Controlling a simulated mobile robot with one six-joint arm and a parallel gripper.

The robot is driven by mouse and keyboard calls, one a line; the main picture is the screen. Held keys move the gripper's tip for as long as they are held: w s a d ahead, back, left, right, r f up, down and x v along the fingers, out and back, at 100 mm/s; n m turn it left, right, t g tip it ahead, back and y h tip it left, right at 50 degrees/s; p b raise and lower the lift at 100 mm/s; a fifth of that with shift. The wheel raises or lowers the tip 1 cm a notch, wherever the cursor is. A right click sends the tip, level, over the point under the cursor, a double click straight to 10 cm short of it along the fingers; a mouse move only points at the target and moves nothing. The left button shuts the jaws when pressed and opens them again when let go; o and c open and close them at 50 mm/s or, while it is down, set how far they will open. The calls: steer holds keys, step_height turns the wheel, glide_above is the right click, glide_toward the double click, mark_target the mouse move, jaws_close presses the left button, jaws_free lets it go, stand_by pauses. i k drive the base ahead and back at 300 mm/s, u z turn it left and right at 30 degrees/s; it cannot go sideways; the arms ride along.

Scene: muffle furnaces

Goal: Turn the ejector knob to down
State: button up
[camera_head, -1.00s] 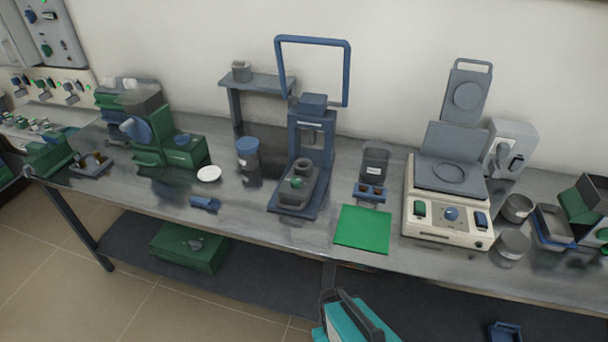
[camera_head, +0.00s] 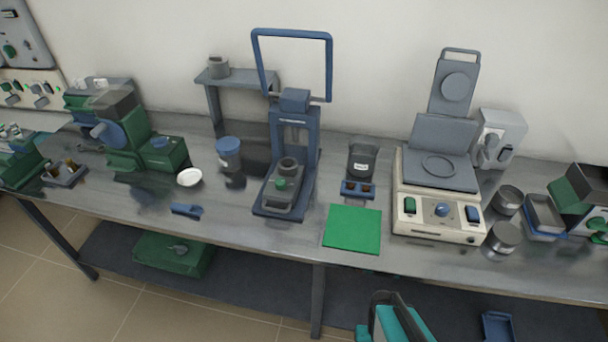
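A dark blue press (camera_head: 296,140) with a large square loop handle (camera_head: 293,62) stands upright on the bench, left of centre. No part is clearly marked as the ejector knob. A teal and dark grey part of my arm (camera_head: 398,322) shows at the bottom edge, below the bench front and apart from the press. My gripper's fingertips are not seen.
A green mat (camera_head: 352,229) lies right of the press, with a cream hot press (camera_head: 436,214) beyond it. A blue-lidded jar (camera_head: 229,155), a white dish (camera_head: 190,177) and a small blue tool (camera_head: 186,210) are to its left. The bench front before the press is clear.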

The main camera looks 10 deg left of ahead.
mark_target(280, 184)
steer(key=z, duration=0.3)
steer(key=k, duration=1.5)
steer(key=u, duration=0.75)
steer(key=i, duration=1)
steer(key=z, duration=0.05)
